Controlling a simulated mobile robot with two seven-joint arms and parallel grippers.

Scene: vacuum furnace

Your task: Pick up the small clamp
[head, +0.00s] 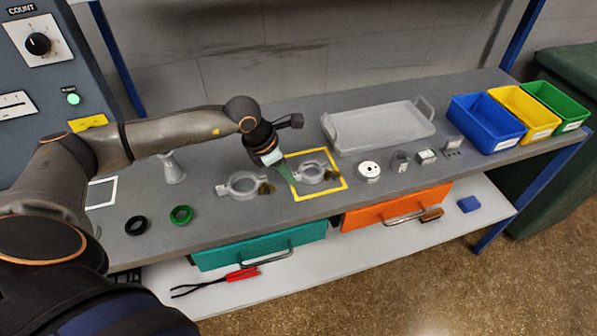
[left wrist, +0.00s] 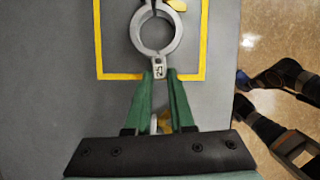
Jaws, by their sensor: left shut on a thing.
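The small clamp (head: 314,181) is a grey ring with a brassy wing nut, lying inside a yellow square outline on the grey bench. In the left wrist view its ring (left wrist: 178,36) shows from above, with a tab marked "25" toward my gripper. My left gripper (head: 293,185), with green fingers, is shut on that tab, one fingertip on each side in the left wrist view (left wrist: 160,75). The clamp still appears at bench level within the outline. A similar, larger-looking clamp (head: 243,194) lies to its left. My right gripper is in neither view.
A grey tray (head: 380,128) stands behind, with several small metal parts (head: 369,171) to the right. Blue (head: 487,123), yellow and green bins stand at the far right. Black (head: 137,225) and green (head: 181,215) rings and a pale flared part (head: 173,168) are left.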

